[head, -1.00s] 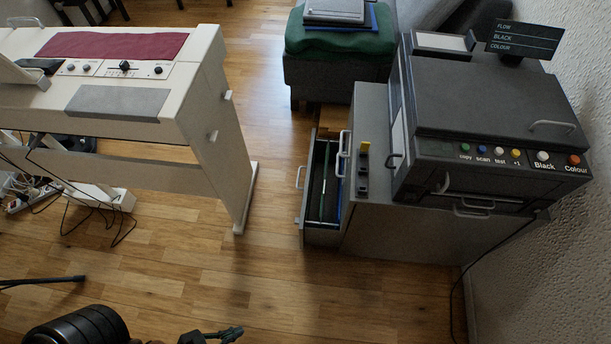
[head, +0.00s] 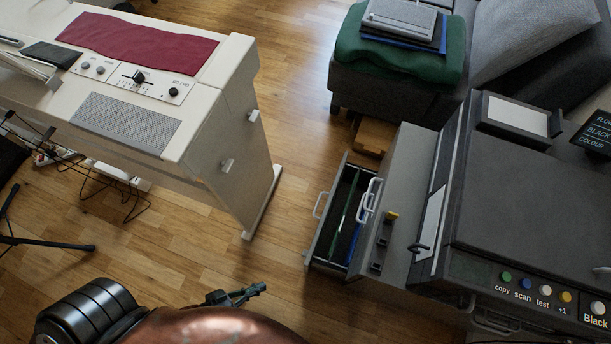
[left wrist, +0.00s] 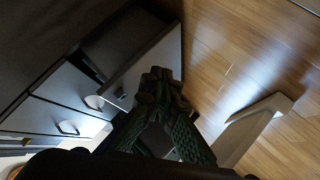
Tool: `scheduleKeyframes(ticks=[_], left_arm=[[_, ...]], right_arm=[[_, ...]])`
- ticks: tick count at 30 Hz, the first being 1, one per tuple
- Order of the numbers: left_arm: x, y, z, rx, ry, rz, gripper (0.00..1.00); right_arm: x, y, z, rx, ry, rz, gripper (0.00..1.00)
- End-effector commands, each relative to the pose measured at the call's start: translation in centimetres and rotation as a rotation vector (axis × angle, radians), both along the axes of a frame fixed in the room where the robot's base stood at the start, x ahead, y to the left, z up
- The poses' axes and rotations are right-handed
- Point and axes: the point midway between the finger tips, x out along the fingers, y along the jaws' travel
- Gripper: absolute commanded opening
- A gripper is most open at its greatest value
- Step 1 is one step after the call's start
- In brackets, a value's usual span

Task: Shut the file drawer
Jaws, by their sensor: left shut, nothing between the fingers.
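The file drawer (head: 327,223) is pulled out to the left from the grey cabinet (head: 392,208). Its front has a pale handle, and green and blue dividers show inside. My left gripper (head: 243,295) is shut and empty, in front of the drawer and to its lower left, apart from it in the head view. In the left wrist view my left gripper (left wrist: 162,78) overlaps the grey open drawer (left wrist: 152,65); whether they touch is unclear. Other drawer fronts with pale handles (left wrist: 68,127) show at left there. My right gripper is not in view.
A grey seat with a green cushion (head: 395,60) stands behind. A wooden box (head: 374,137) is beside the cabinet.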

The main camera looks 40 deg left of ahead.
Motion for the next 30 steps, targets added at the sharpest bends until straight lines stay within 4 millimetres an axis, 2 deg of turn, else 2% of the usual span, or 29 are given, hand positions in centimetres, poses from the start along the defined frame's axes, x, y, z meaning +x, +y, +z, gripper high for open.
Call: scheduleKeyframes(ticks=[1,5,9,12,15,19,23,30], left_arm=[[2.7,-0.3,0.8,-0.116,-0.024,0.020,0.00],[8.3,0.6,1.7,-0.454,-0.018,0.094,0.00],[14.1,3.5,3.5,-0.737,-0.002,0.140,0.00],[17.3,5.7,5.0,-0.874,0.007,0.155,0.00],[19.3,7.2,6.1,-0.959,0.014,0.161,0.00],[20.5,7.7,6.4,-1.003,0.019,0.164,0.00],[21.8,6.9,6.2,-1.008,0.022,0.167,0.00],[26.0,4.5,6.1,-1.007,0.021,0.166,0.00]], right_arm=[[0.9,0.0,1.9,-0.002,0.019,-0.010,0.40],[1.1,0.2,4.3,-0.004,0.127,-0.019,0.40],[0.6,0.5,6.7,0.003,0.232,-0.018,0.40],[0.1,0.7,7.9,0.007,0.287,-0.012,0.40],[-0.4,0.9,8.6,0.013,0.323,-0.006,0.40],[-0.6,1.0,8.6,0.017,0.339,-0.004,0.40],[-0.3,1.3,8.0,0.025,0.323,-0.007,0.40],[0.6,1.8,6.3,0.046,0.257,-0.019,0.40]])
